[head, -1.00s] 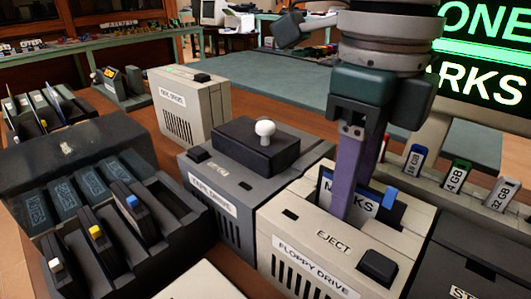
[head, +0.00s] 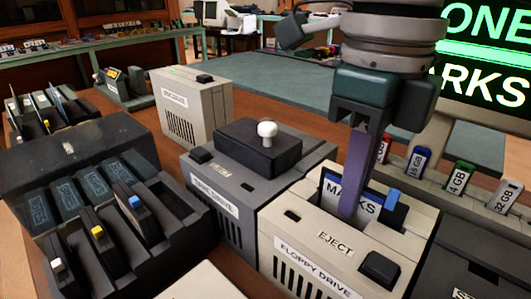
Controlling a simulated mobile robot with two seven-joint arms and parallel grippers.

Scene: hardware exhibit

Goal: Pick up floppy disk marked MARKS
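The floppy disk marked MARKS (head: 336,191) stands upright, partly out of the slot of the beige floppy drive (head: 338,238). My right gripper (head: 349,212) points down over the drive. One purple finger shows in front of the disk and covers part of its label. The other finger cannot be made out, so I cannot tell whether the gripper is open or shut on the disk. My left gripper is not in view.
A grey tape drive (head: 238,192) with a knobbed black block stands left of the floppy drive. A black rack (head: 80,262) holding several cartridges is at the left. Several USB sticks (head: 458,178) stand at the right. A dark box (head: 470,255) is at the lower right.

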